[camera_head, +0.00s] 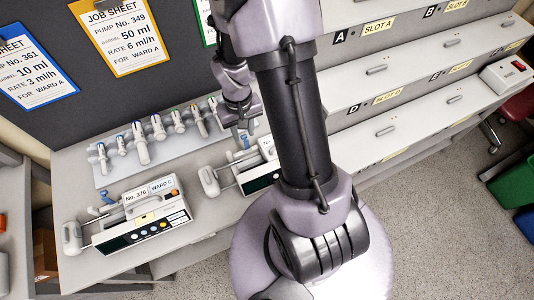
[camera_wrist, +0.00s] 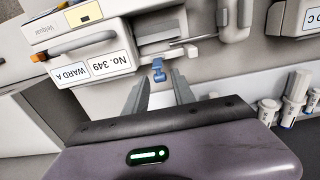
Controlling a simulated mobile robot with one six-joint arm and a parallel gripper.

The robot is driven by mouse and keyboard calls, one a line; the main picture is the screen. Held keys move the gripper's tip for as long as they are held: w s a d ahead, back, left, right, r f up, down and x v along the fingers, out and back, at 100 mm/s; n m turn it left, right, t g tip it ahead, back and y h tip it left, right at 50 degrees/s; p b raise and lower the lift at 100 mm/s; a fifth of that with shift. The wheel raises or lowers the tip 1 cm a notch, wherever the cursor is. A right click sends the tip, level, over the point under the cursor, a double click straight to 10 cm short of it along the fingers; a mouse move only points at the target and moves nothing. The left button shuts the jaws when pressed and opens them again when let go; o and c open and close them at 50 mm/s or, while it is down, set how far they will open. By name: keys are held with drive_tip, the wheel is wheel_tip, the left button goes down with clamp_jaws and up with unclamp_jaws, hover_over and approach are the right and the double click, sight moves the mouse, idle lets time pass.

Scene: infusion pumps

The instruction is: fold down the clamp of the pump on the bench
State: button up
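Two pumps stand on the bench (camera_head: 215,213). Pump No. 376 (camera_head: 148,218), labelled Ward C, is at the left, with a blue clamp (camera_head: 107,197) at its back. Another pump (camera_head: 247,177) is partly hidden behind my arm. My gripper (camera_head: 242,128) is above the back of that second pump. In the wrist view, pump No. 349 (camera_wrist: 85,52), labelled Ward A, appears upside down, with a small blue clamp (camera_wrist: 158,70) at its edge. Contact cannot be told.
A rack (camera_head: 175,140) with several syringes lies along the back of the bench; syringes (camera_wrist: 295,95) also show at the right in the wrist view. Job sheets (camera_head: 122,35) hang on the dark wall behind. Stepped slot shelves (camera_head: 375,65) stand at the right.

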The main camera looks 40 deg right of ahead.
drive_tip(key=shift+f+b, duration=0.3)
drive_tip(key=shift+f, duration=0.1)
drive_tip(key=c, duration=0.5)
drive_tip(key=shift+s, duration=0.1)
drive_tip(key=shift+s+a+r, duration=0.2)
drive_tip(key=shift+s+a, duration=0.05)
drive_tip(key=shift+s, duration=0.5)
